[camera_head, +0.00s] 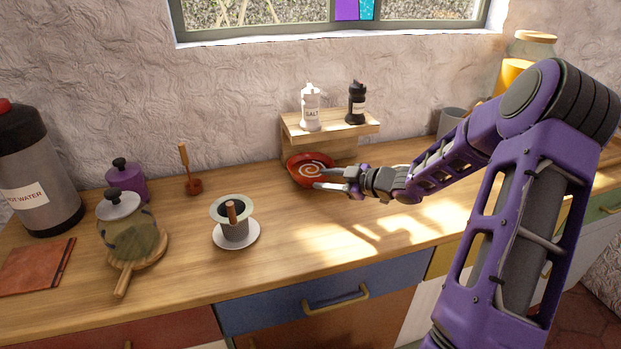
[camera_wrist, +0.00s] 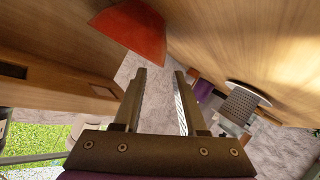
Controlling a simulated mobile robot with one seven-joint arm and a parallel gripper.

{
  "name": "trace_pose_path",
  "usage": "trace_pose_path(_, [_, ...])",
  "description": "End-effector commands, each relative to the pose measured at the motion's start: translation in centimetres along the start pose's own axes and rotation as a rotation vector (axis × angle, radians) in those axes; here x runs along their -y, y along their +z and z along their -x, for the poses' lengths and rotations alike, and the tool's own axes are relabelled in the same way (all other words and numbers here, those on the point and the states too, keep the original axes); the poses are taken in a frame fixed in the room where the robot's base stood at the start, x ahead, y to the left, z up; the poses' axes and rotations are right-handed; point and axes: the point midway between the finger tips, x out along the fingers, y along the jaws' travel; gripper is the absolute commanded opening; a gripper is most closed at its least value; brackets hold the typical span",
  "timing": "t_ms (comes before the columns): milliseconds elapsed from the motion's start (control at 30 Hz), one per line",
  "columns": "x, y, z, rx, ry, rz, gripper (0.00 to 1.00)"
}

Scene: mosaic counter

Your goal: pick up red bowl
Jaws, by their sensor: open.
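The red bowl (camera_head: 303,165) sits upright on the wooden counter, in front of the small wall shelf. It has a pale spiral inside. My gripper (camera_head: 321,179) is open at the bowl's near right side, its fingers pointing left and partly covering the bowl's right edge. In the wrist view the bowl (camera_wrist: 134,32) shows at the top, above and left of the open fingers (camera_wrist: 161,73). Nothing is between the fingers. I cannot tell whether a finger touches the bowl.
The shelf (camera_head: 357,131) behind the bowl carries a white salt shaker (camera_head: 311,108) and a black shaker (camera_head: 356,103). A cup on a saucer (camera_head: 236,236), a glass pot (camera_head: 131,228) and a flask (camera_head: 37,170) stand left. The counter in front of the bowl is clear.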

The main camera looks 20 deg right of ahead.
Motion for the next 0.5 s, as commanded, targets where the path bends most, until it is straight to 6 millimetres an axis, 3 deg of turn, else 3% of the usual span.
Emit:
trace_pose_path(100, [0.1,0.1,-2.0,-0.001,0.000,-0.001,0.41])
trace_pose_path(367, [0.1,-0.1,-3.8,-0.001,0.000,0.000,0.41])
trace_pose_path(500, [0.5,-0.4,-6.0,-0.002,-0.001,-0.001,0.41])
